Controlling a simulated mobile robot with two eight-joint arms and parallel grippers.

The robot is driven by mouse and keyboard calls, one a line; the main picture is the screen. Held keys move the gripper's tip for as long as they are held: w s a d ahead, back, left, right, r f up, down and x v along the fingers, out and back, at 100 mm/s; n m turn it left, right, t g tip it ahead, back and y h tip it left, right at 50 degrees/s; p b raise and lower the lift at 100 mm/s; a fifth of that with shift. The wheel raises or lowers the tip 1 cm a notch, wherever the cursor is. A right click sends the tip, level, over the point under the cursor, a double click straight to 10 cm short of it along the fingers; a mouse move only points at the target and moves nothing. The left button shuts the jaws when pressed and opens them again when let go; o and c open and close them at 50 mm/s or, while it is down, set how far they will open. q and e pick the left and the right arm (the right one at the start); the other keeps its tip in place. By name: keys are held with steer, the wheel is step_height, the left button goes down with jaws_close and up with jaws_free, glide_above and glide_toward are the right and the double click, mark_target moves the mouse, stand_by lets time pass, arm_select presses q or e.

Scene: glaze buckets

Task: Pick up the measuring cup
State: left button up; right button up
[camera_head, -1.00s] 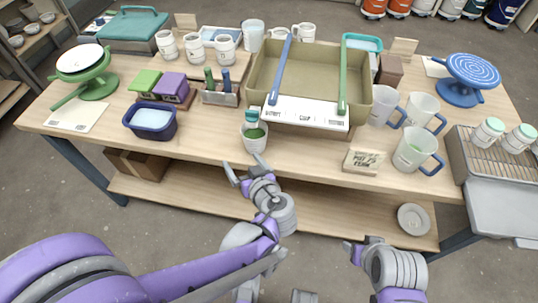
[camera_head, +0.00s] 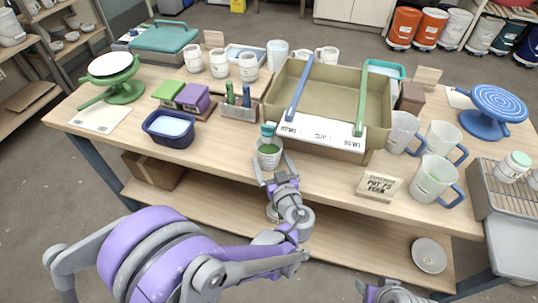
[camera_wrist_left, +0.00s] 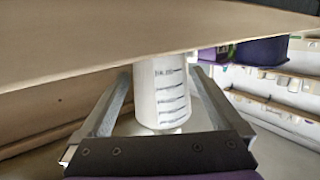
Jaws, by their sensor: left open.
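A small white cup with green contents (camera_head: 268,153) stands upright near the table's front edge. In the left wrist view a white cup with dark graduation marks (camera_wrist_left: 168,92) shows between the fingers, apparently this same cup. My left gripper (camera_head: 274,170) is open, its fingers pointing at the cup from the front, one to each side. Whether either finger touches it is unclear. My right gripper (camera_head: 385,293) is only partly in view at the bottom edge, away from the cup. Larger translucent measuring jugs with blue handles (camera_head: 432,182) stand at the right.
An olive tray (camera_head: 383,100) with blue and green bars lies just behind the cup. A navy tub (camera_head: 168,140) is at the left, and a sign block (camera_head: 379,187) is at the front right. The tabletop (camera_head: 222,160) is bare left of the cup.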

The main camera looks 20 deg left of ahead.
arm_select(q)
steer(key=x, duration=0.2)
steer(key=shift+w+a, duration=0.15)
steer(key=shift+w, duration=0.05)
steer(key=c, duration=1.5)
steer(key=shift+r, duration=0.2)
steer(key=shift+r, duration=0.1)
steer(key=f+v, duration=0.2)
steer(key=v, duration=1.5)
steer(key=shift+s+d+f, duration=0.3)
steer(key=shift+s+d, duration=0.05)
steer(key=shift+s, duration=0.1)
